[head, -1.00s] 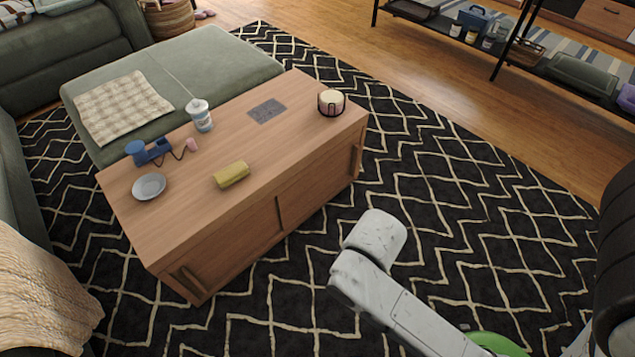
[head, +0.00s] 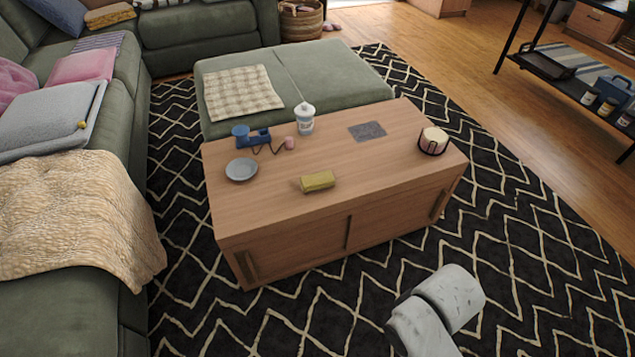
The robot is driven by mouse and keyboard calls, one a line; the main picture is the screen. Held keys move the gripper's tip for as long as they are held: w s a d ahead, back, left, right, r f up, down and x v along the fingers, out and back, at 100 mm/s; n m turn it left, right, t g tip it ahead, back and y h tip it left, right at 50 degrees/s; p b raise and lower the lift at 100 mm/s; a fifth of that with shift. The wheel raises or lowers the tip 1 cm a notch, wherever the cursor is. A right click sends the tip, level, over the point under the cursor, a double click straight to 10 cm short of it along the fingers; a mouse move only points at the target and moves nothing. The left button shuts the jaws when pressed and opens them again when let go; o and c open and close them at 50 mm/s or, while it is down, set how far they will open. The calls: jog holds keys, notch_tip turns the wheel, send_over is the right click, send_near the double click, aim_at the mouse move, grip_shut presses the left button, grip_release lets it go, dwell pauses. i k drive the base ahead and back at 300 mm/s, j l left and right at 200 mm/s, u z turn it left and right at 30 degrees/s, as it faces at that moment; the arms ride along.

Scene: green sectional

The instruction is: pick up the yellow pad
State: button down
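The yellow pad (head: 317,181) is a small block-like piece lying on the wooden coffee table (head: 270,208), near the middle of its front edge. Nothing covers it. White links of my arm show at the lower right, in front of the table and apart from it. My gripper is not in view.
On the table are a grey dish (head: 241,169), a blue object with a cord (head: 251,137), a white bottle (head: 305,118), a flat grey square (head: 367,131) and a candle in a dark holder (head: 433,141). A green sofa (head: 100,130) stands left. Patterned rug (head: 520,270) lies open at right.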

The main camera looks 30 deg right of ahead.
aim_at(311, 183)
jog(key=i+l, duration=0.35)
jog(key=i+l+u, duration=0.1)
jog(key=i+l, duration=0.25)
jog(key=l, duration=0.2)
jog(key=i+l, duration=0.35)
jog(key=i+l+u, duration=0.05)
jog(key=l, duration=0.05)
